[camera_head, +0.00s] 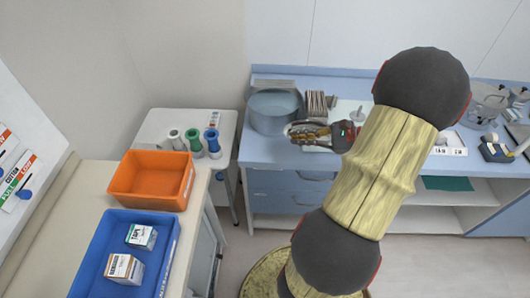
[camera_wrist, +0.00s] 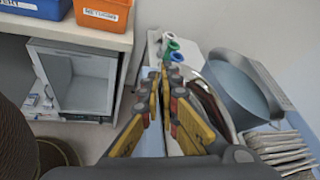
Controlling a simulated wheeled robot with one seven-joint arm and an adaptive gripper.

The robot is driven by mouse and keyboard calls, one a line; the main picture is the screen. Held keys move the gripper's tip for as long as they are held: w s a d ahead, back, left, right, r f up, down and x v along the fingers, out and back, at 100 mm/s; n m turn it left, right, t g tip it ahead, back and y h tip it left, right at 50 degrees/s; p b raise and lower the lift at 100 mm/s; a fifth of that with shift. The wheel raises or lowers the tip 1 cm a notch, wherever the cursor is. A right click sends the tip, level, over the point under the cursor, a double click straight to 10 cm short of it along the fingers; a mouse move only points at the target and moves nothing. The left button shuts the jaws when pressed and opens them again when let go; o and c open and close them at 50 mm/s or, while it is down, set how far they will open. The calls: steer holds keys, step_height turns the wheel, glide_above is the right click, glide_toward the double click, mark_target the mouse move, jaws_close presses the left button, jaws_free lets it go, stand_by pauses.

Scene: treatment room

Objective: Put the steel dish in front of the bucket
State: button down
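The steel dish (camera_wrist: 212,92) is a shiny curved metal piece, in the wrist view just right of my fingers and partly hidden by them. In the head view only a silvery edge shows around my gripper (camera_head: 303,133). The bucket (camera_head: 274,112) is a wide grey round vessel at the left end of the blue counter; it also shows in the wrist view (camera_wrist: 245,88). My gripper (camera_wrist: 160,82) is just right of and in front of the bucket in the head view. Its fingers are nearly together and appear to pinch the dish's edge; the contact itself is hidden.
The blue counter (camera_head: 262,150) holds a stack of packets (camera_head: 317,103) right of the bucket. A white cart with several coloured-topped bottles (camera_head: 194,141) stands left. An orange bin (camera_head: 150,181) and a blue bin (camera_head: 95,250) are farther left. Counter front is narrow.

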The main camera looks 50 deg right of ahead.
steer(key=f+b+x, duration=0.1)
steer(key=b+x, duration=0.2)
steer(key=x, duration=0.7)
steer(key=b, duration=0.2)
glide_above(260, 160)
steer(key=f, duration=0.4)
steer(key=shift+s+d+f, duration=0.1)
steer(key=shift+s+f, duration=0.1)
steer(key=shift+s, duration=0.1)
steer(key=shift+w+a+f+b, duration=0.15)
steer(key=shift+f+b, duration=0.25)
steer(key=shift+f, duration=0.55)
steer(key=shift+w+a+f+b, duration=0.15)
steer(key=shift+f+b, duration=0.25)
steer(key=shift+f, duration=0.6)
steer(key=shift+d, duration=0.1)
steer(key=shift+f, duration=0.15)
steer(key=c, duration=2.1)
jaws_free()
steer(key=shift+o, duration=0.3)
